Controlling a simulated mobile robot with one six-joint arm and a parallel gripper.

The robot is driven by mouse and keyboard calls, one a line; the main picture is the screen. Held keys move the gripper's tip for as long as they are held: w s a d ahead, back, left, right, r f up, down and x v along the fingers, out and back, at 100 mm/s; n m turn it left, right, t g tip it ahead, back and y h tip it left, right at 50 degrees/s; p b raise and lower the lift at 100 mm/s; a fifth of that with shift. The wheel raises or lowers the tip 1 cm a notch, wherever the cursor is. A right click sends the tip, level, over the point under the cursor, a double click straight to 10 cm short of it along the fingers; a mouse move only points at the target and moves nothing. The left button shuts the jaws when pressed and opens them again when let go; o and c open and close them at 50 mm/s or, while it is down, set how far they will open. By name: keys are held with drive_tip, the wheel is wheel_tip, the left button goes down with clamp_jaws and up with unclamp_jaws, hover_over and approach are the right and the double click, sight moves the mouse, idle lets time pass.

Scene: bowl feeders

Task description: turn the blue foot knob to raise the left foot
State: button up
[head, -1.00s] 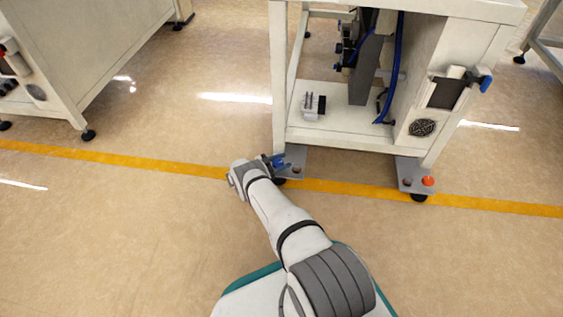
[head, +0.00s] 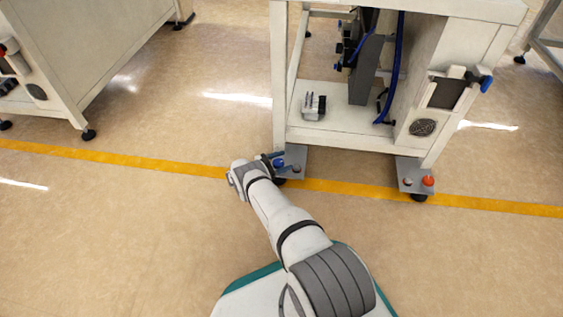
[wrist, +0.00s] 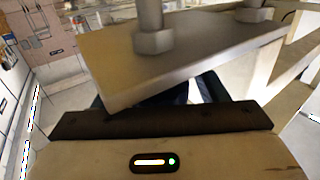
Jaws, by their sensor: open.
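The blue foot knob (head: 279,163) sits on the grey metal foot plate (head: 295,156) at the machine's left leg. The black left foot (head: 281,181) shows just under that plate, partly hidden by my arm. My gripper (head: 275,160) is open, with its dark fingers right at the blue knob. I cannot tell whether they touch it. In the wrist view the foot plate (wrist: 190,65) with its bolts crosses in front of my gripper and hides most of the fingers and the knob.
The right foot plate (head: 413,172) carries a red knob (head: 428,181). The machine frame (head: 350,143) stands just beyond my gripper. A yellow floor line (head: 130,158) runs under the feet. The floor to the left is clear up to another cabinet (head: 85,60).

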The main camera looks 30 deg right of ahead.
drive_tip(key=a, duration=0.7)
drive_tip(key=shift+w+a, duration=0.15)
drive_tip(key=shift+a, duration=0.25)
